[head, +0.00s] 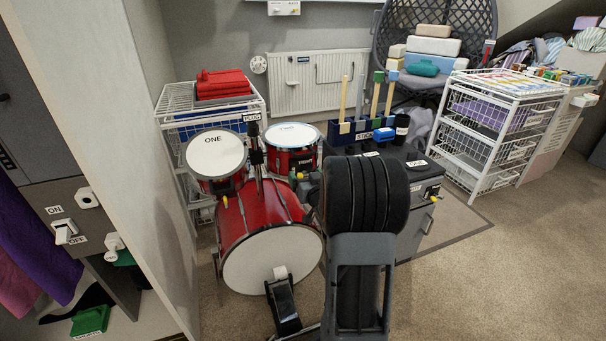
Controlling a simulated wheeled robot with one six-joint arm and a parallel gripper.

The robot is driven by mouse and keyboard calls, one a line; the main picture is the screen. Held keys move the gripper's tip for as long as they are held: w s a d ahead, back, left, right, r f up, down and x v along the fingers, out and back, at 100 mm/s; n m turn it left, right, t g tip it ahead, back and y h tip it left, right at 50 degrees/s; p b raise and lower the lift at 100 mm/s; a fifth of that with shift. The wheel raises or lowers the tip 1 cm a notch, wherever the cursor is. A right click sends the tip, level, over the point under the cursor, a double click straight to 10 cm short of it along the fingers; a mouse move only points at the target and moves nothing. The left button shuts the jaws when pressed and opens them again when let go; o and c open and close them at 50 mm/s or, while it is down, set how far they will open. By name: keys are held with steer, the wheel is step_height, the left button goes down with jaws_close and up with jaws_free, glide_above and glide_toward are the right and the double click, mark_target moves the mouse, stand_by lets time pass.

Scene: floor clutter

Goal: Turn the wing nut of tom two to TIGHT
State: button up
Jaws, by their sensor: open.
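Tom two (291,160) is a red drum with a pale head, mounted at the back right of the drum kit. Small yellow parts (292,180) show under it, close to my arm; which is its wing nut, and how far it is turned, I cannot tell. My gripper (309,187) is mostly hidden behind my own dark arm link; only a dark bit shows at the link's left edge, just below and right of tom two. It is open. Whether it touches the yellow parts is hidden.
Tom one (213,155), marked ONE, stands left, above the red bass drum (271,259) and its pedal (283,303). A wall panel (110,130) closes the left side. A dark cabinet (425,190) stands right of my arm. Carpet (500,270) is clear at the right front.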

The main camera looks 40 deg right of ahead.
steer(key=shift+w+d, duration=0.1)
steer(key=shift+w, duration=0.1)
steer(key=shift+d, duration=0.15)
steer(key=c, duration=0.9)
